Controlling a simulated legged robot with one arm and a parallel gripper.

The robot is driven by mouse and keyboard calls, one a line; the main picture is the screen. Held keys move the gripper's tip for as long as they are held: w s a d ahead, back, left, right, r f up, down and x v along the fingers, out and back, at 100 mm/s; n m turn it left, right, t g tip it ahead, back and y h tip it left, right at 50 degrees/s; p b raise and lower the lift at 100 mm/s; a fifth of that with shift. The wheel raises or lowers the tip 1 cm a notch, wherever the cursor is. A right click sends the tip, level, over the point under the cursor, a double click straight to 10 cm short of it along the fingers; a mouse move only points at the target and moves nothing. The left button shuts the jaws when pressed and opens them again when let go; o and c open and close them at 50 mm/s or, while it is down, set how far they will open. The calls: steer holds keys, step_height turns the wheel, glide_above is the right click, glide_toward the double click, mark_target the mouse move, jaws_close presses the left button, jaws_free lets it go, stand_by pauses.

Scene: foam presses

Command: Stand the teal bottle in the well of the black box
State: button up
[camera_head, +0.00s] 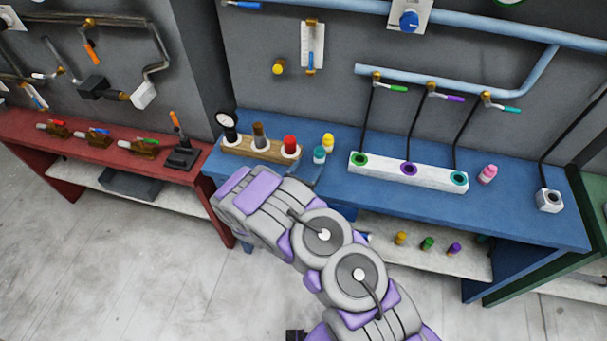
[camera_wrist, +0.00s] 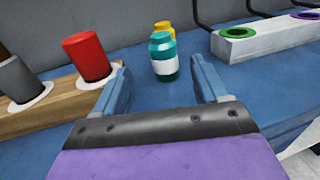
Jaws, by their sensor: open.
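The teal bottle (camera_head: 319,155), with a white label band, stands upright on the blue bench, right of the wooden block. In the wrist view the teal bottle (camera_wrist: 164,56) is ahead of my gripper (camera_wrist: 159,66), centred between the two blue fingers in the picture. The fingers are open and empty, and the bottle appears to be just beyond their tips. In the head view my arm mostly hides the gripper. I cannot make out a box that is clearly black with a well. A small pale grey box (camera_head: 549,201) with a dark opening stands at the bench's right end.
A yellow bottle (camera_head: 328,141) stands close behind the teal one. The wooden block (camera_head: 240,147) holds a gauge, a brown piece and a red cylinder (camera_wrist: 87,56). A white block (camera_head: 385,177) with three ringed wells and a pink bottle (camera_head: 487,174) are further right.

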steer(key=shift+v, duration=1.6)
steer(key=s+d+r+m+g+h, duration=0.4)
steer(key=d+r+m+g, duration=0.15)
steer(key=d+r, duration=0.4)
steer(key=s+d+r+m+g+h, duration=0.35)
steer(key=d+r+m, duration=0.35)
steer(key=d+r, duration=0.25)
steer(key=s+d+r+m+g, duration=0.5)
steer(key=s+m+g, duration=0.1)
steer(key=s, duration=0.2)
steer(key=s+r+m+g+y, duration=0.3)
steer(key=s+m+g+y, duration=0.35)
steer(key=s, duration=1.05)
steer(key=s+a+r+m+t+y, duration=0.1)
steer(key=s+a+m+t+y, duration=0.3)
steer(key=s+a+y, duration=0.6)
steer(key=a, duration=0.4)
steer(key=shift+m, duration=0.4)
